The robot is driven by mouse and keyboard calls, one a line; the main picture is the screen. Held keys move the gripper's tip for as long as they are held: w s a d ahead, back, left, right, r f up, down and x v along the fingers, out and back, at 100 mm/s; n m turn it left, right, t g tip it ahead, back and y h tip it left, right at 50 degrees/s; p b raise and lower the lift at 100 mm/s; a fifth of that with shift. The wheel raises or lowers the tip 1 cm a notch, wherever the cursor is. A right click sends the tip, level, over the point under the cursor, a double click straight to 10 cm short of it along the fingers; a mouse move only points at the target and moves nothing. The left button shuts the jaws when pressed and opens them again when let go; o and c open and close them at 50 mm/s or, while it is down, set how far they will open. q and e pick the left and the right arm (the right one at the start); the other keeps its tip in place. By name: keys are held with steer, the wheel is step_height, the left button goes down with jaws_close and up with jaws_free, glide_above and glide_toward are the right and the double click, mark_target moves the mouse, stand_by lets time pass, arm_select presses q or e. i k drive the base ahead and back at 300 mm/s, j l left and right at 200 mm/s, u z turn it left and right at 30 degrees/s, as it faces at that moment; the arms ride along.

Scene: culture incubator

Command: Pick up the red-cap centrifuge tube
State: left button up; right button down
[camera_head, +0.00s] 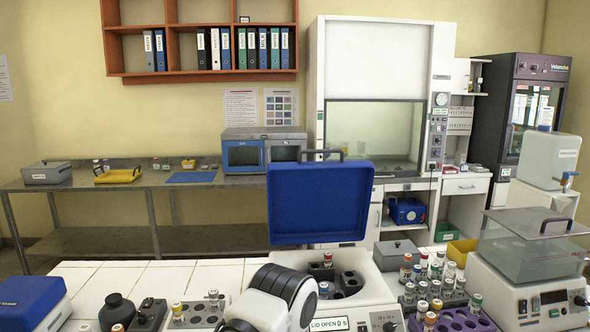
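A red-cap tube (328,260) stands in the open centrifuge (365,290), at the back left of its dark rotor. A pale-cap tube (323,289) stands at the rotor's front left. Other tubes with reddish caps show too: one (407,259) behind the purple rack (468,319) and one (429,320) at that rack's front. A white and black link of my own arm fills the bottom middle and covers the centrifuge's left front. Neither gripper's fingers can be made out in this view.
The centrifuge's blue lid (318,203) stands raised. Several tubes crowd the right side, beside a water bath (530,240). A grey tube rack (196,314), a dark round bottle (117,310) and a blue-lidded box (30,301) are at left. The white tiled bench (170,275) is clear behind them.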

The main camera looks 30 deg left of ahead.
mark_target(327, 256)
steer(key=u, duration=0.85)
